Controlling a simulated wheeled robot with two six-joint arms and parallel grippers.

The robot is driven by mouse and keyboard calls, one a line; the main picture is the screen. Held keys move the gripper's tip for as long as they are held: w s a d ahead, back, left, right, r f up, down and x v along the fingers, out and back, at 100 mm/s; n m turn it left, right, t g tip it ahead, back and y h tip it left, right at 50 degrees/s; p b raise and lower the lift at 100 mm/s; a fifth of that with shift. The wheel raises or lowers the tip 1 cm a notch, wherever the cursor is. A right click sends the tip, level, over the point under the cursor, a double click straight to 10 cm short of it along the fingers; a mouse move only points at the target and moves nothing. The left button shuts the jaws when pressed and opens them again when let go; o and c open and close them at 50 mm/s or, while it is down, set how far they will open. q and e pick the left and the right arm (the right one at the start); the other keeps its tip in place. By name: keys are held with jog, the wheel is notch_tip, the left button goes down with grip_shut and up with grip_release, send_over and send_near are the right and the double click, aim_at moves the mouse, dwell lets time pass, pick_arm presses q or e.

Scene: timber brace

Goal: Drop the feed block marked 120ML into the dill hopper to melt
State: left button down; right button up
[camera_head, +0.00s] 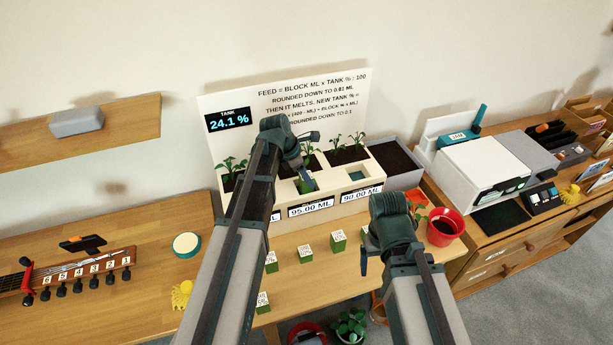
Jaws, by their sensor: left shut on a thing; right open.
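My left gripper (305,178) is shut on a small green block (306,187). It holds the block over the opening behind the 95.00 ML display; I cannot read its marking or tell whether it is inside the opening. The cream planter (325,203) has openings with displays; 95.00 ML and 90.00 ML are readable, and the left one is mostly hidden by my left arm. I cannot tell which hopper is dill. Several green blocks with white labels stand on the table, including one (338,243) near my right gripper. My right gripper (370,247) is open, low over the table.
A board (285,95) with a feed rule and a tank reading of 24.1 % stands behind the planter. A red pot (444,228) stands right of my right gripper. A round teal-rimmed container (187,245) and a guitar (75,275) lie to the left. A grey soil box (405,178) adjoins the planter.

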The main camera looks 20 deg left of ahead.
pick_arm(q)
jog(key=shift+c, duration=1.3)
grip_release()
jog(key=shift+r, duration=0.15)
jog(key=p+v, duration=1.2)
jog(key=v, duration=0.1)
jog(key=shift+s+a+r+p, duration=0.15)
jog(key=shift+a+r+p, duration=0.1)
jog(key=shift+p, duration=0.15)
jog(key=shift+d+f, duration=0.1)
jog(key=shift+f, duration=0.05)
jog(key=b+x, duration=1.2)
jog(key=x, duration=0.1)
jog(key=shift+d+f+b, duration=0.15)
jog(key=shift+f+b, duration=0.05)
jog(key=shift+b, duration=0.15)
